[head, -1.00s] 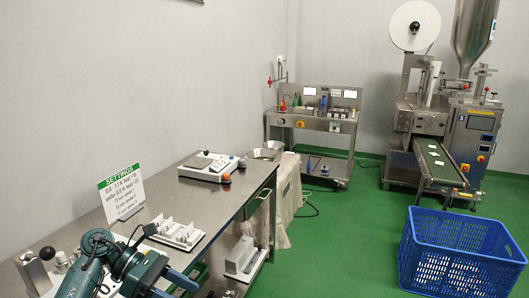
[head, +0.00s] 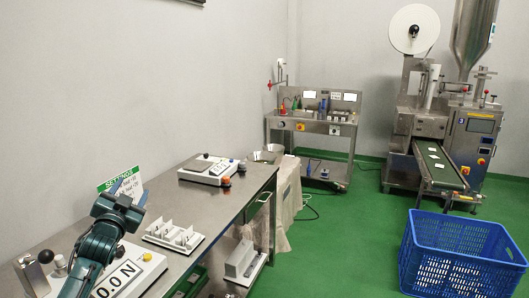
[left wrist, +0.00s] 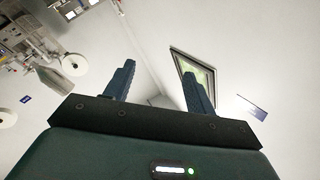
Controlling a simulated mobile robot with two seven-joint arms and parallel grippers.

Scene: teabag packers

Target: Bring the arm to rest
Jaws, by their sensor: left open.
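My left arm rises from the lower left in the head view, over the near end of the steel bench (head: 225,211). Its left gripper (head: 132,184) is raised in front of the settings sign (head: 107,188) and covers part of it. In the left wrist view the two fingers of the left gripper (left wrist: 159,70) stand apart with nothing between them. They point up towards bare walls and a framed panel (left wrist: 195,72). My right gripper is not in view.
A device with a "0.0 N" display (head: 122,274) sits on the bench close to my arm. A white holder (head: 174,234) and a scale (head: 209,171) stand further along. A blue crate (head: 455,262) is on the green floor at right, near the packing machine (head: 465,133).

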